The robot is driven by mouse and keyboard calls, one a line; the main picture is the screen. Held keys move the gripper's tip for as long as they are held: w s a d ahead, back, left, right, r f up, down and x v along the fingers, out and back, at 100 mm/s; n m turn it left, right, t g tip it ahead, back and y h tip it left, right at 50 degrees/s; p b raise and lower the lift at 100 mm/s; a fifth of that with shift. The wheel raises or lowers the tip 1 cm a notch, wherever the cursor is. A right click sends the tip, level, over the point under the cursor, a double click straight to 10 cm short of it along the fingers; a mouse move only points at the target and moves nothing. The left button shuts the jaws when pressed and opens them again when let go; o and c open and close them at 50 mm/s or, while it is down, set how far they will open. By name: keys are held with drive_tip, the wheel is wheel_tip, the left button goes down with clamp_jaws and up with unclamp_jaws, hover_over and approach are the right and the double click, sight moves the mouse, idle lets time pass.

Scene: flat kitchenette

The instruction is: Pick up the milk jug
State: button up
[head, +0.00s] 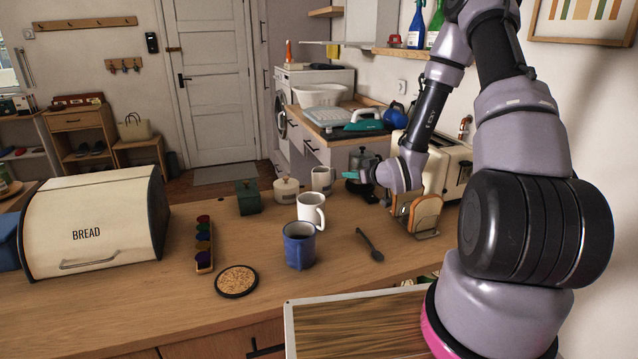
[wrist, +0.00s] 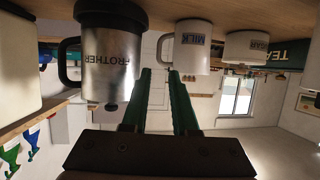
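The milk jug (head: 322,180) is a small off-white jug standing upright on the wooden counter, behind the white mug. In the wrist view, which is upside down, the jug (wrist: 193,45) shows its MILK label, with its handle on the left. My gripper (head: 359,177) is to the right of the jug in the head view, with its fingers pointing left. In the wrist view my gripper (wrist: 160,74) has two green fingers apart with nothing between them. The fingertips line up near the jug's handle side, and the jug is beyond them.
A metal frother (wrist: 112,60) stands close beside the fingers. A sugar pot (head: 286,191) and green tea box (head: 247,197) stand left of the jug. A white mug (head: 311,208) and blue mug (head: 299,246) stand in front. A toast rack (head: 424,214) is below my arm.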

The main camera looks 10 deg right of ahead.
sight(325, 180)
drive_tip(key=x, duration=0.9)
drive_tip(key=shift+w, duration=0.35)
clamp_jaws()
idle(1.0)
